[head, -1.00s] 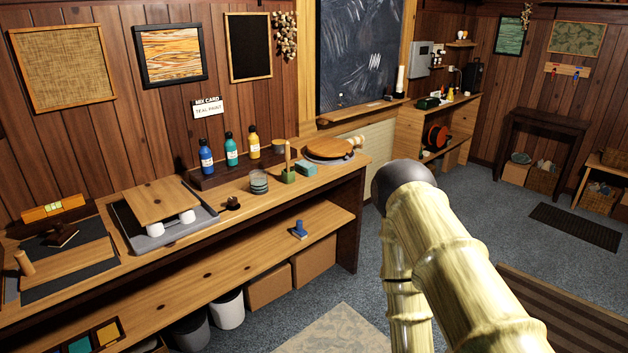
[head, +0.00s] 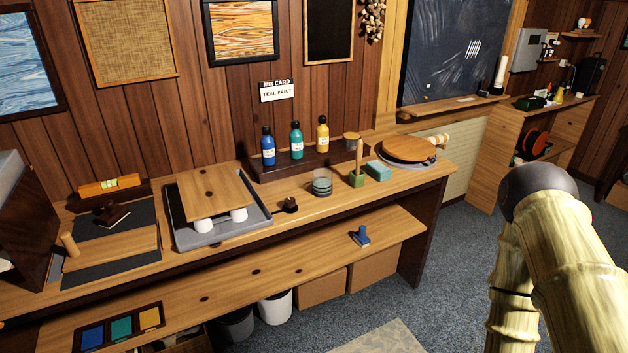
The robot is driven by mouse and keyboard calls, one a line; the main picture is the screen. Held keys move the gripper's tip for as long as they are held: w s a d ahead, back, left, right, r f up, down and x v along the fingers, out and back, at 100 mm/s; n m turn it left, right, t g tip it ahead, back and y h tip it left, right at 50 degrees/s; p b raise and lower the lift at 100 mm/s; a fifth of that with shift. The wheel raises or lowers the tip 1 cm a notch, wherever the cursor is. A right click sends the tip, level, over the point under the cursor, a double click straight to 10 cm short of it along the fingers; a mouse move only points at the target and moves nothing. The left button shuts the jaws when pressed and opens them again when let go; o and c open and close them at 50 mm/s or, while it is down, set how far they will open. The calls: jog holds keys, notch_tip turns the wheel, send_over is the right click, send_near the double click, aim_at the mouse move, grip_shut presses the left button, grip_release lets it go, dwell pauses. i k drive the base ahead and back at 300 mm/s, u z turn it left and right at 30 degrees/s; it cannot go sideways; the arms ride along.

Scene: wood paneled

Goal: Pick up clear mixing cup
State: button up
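A clear cup (head: 322,182) with dark bands stands upright on the wooden workbench (head: 395,193), near the middle of its length. My arm shows at the right of the head view, well apart from the cup. My gripper is outside the view.
Blue, teal (head: 296,142) and yellow bottles stand on a dark riser behind the cup. A grey tray (head: 255,217) with a wooden board is left. A round wooden disc (head: 410,148) is right.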

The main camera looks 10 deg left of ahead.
aim_at(322, 183)
jog(key=u, duration=0.5)
jog(key=i, duration=0.65)
jog(key=u, duration=0.65)
